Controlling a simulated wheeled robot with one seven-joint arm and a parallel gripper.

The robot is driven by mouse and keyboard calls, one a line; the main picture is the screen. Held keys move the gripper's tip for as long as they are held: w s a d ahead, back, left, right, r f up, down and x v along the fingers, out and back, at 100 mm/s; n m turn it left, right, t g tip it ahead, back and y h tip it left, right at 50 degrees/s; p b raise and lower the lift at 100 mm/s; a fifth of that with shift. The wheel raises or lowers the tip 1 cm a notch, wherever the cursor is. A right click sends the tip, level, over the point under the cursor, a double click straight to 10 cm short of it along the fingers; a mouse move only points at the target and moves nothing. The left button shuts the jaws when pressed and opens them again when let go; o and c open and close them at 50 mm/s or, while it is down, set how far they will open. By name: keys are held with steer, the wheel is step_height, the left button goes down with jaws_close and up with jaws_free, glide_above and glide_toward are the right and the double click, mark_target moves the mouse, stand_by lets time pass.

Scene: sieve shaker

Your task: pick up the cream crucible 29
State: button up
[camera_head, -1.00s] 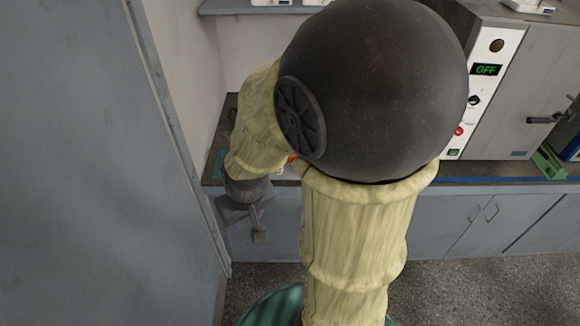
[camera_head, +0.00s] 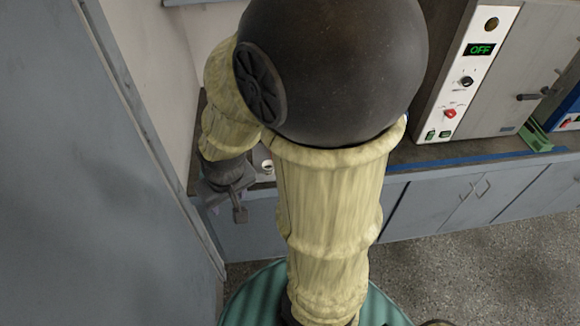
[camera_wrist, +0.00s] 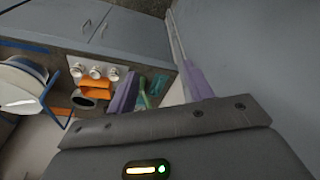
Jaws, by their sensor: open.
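Several small pale crucibles (camera_wrist: 95,72) stand in a row on a light tray or sheet in the wrist view. I cannot read a number on any of them, so I cannot tell which is 29. In the head view one small whitish cup (camera_head: 268,167) shows on the counter between my forearm and upper arm; the others are hidden. My gripper (camera_head: 238,208) hangs near the counter's front edge at its left end, left of that cup and apart from it. It is open and appears empty.
Orange pieces (camera_wrist: 97,84), a purple item (camera_wrist: 124,97) and a green item (camera_wrist: 146,98) lie close to the crucibles. A white round thing (camera_wrist: 22,80) is at the left. A grey wall (camera_head: 70,150) stands close left. An oven (camera_head: 495,75) reading OFF stands on the counter.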

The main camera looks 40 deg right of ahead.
steer(key=w+d+f+t+h+b, duration=0.1)
steer(key=w+d+f+t+b, duration=0.3)
steer(key=d+f, duration=0.45)
steer(key=w+d+f+t+b, duration=0.1)
steer(key=w+d+f+b, duration=0.5)
steer(key=f, duration=0.4)
steer(key=s+d+f+m+t+h+b, duration=0.2)
steer(key=s+d+f+t+b, duration=0.1)
steer(key=d+f, duration=0.3)
steer(key=s+d+f+m+t+h+b, duration=0.2)
steer(key=s+d+f+t+b, duration=0.1)
steer(key=d, duration=0.5)
step_height(320, 180, down, 3)
steer(key=shift+r+t+b, duration=0.15)
steer(key=shift+t+b, duration=0.25)
steer(key=shift+t, duration=0.2)
steer(key=shift+w+b, duration=0.15)
steer(key=shift+b, duration=0.25)
steer(key=b+x, duration=0.1)
steer(key=b, duration=0.5)
steer(key=shift+w+d+f, duration=0.15)
steer(key=shift+w+f, duration=0.15)
steer(key=shift+w, duration=0.05)
steer(key=shift+w+b, duration=0.25)
steer(key=shift+b, duration=0.95)
